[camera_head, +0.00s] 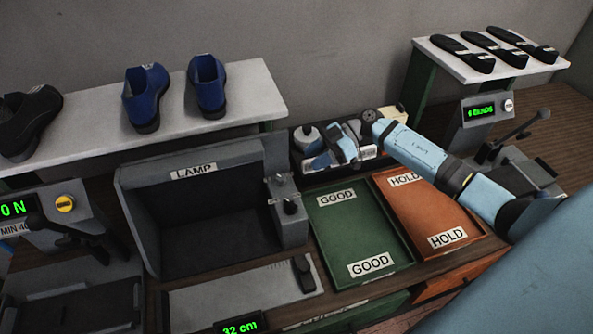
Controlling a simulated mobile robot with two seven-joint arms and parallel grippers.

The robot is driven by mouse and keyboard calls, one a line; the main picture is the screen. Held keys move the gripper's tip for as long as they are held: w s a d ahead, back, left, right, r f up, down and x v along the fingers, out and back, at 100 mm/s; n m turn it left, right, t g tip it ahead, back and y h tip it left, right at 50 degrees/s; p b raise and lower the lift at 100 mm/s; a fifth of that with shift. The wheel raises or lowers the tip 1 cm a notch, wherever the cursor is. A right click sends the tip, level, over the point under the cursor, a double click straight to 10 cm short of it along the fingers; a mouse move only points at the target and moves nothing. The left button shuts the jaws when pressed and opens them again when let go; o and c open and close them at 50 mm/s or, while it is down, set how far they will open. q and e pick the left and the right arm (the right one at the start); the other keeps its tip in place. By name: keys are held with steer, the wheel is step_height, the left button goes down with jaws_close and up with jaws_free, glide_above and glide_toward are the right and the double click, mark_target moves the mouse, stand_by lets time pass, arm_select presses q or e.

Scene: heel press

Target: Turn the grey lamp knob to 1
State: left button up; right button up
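The lamp booth (194,171) is a dark grey open box labelled LAMP at centre left. A grey control box (292,228) stands at its right side, with a small dark knob (291,206) on its front. The knob's marks and setting are too small to read. My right gripper (326,158) is above and to the right of the knob, apart from it, over a black tray (299,163). Its fingers are small and blend with things behind them, so I cannot tell their opening. My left gripper is not in view.
A green GOOD tray (352,228) and an orange HOLD tray (412,205) lie right of the control box. A grey plate with a dark slider (303,273) lies in front. Blue shoes (146,97) stand on a white shelf (250,98) behind the booth.

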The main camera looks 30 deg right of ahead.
mark_target(289, 184)
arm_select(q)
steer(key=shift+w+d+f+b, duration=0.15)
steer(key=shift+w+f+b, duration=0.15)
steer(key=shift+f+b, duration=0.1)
arm_select(e)
steer(key=v, duration=0.5)
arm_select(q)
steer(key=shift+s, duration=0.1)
arm_select(e)
steer(key=shift+s+a+m+t+h+p, duration=0.7)
steer(key=shift+s+a+m+t+h, duration=0.55)
steer(key=shift+s+m+t, duration=1.5)
steer(key=b+x, duration=0.2)
steer(key=x, duration=1.1)
steer(key=shift+s+a+b, duration=0.15)
steer(key=shift+a+b, duration=0.05)
steer(key=shift+b, duration=0.15)
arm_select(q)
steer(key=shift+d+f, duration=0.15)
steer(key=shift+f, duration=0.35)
